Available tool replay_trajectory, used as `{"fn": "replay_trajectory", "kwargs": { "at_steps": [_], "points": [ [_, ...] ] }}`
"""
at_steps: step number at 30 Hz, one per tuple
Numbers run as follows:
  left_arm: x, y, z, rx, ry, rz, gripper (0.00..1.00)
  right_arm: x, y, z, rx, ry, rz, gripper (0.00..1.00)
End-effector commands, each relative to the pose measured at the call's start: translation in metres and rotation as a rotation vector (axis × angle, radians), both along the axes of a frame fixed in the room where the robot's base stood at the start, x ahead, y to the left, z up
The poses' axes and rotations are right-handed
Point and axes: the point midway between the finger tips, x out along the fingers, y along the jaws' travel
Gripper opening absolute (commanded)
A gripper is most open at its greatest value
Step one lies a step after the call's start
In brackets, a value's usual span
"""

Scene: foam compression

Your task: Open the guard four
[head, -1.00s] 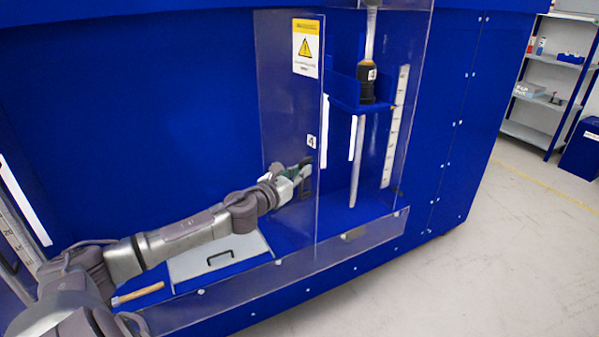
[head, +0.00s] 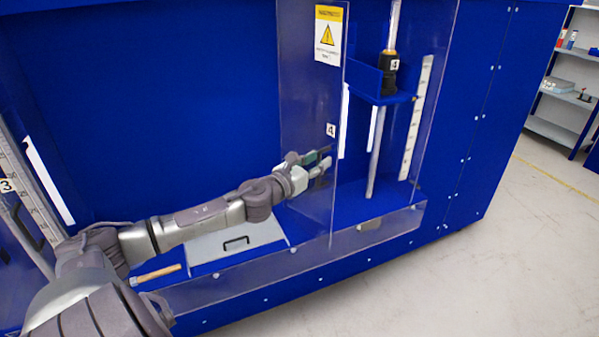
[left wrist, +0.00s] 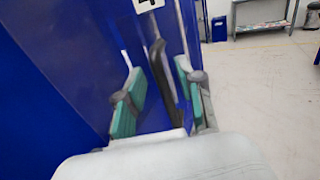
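Guard four (head: 305,100) is a clear panel standing out from the blue machine, with a yellow warning label (head: 328,35) and a "4" tag (head: 331,130). Its dark handle (left wrist: 160,72) shows below the tag in the left wrist view. My left gripper (head: 322,164) is at the handle, low on the panel. In the left wrist view, its green-padded fingers (left wrist: 160,98) are apart, one on each side of the handle, with gaps visible. Whether either finger touches it is unclear. My right gripper is not in view.
Behind the guard is a black-and-orange unit marked 4 (head: 389,72) on a rod, beside a white scale (head: 416,118). A grey plate with a handle (head: 210,246) and a wooden-handled tool (head: 157,274) lie under my left arm. Open floor (head: 480,270) is at the right.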

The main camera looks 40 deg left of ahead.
Motion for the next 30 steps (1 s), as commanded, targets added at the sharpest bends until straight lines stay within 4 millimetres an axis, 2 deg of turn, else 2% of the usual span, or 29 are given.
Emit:
{"fn": "replay_trajectory", "kwargs": {
  "at_steps": [21,30],
  "points": [
    [-0.094,-0.005,-0.002,-0.004,0.003,-0.001,0.37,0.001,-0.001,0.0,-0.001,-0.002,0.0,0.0],
    [-0.11,-0.005,0.0,0.0,0.0,0.0,0.37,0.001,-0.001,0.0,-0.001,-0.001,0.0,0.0]
  ]
}}
